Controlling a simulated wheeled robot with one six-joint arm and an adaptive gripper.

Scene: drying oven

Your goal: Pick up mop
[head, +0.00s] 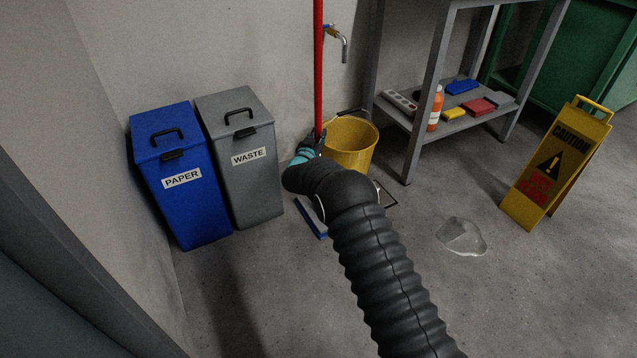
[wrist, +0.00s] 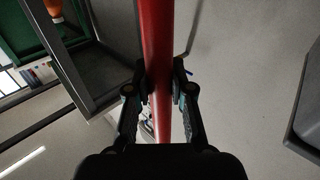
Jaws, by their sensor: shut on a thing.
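The mop has a long red handle (head: 318,70) standing upright near the wall in the head view. A flat blue piece on the floor (head: 311,218), partly behind my arm, looks like its head. In the wrist view the red handle (wrist: 157,50) runs between the two fingers of my gripper (wrist: 160,88), which are shut on it from both sides. In the head view my gripper (head: 318,143) is at the lower part of the visible handle, mostly hidden by my arm. I cannot tell whether the mop touches the floor.
A yellow bucket (head: 352,146) stands right beside my gripper. A grey waste bin (head: 254,185) and a blue paper bin (head: 190,208) are to the left. A grey shelf (head: 412,165) stands right. A puddle (head: 461,236) and a yellow caution sign (head: 545,185) are on the floor.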

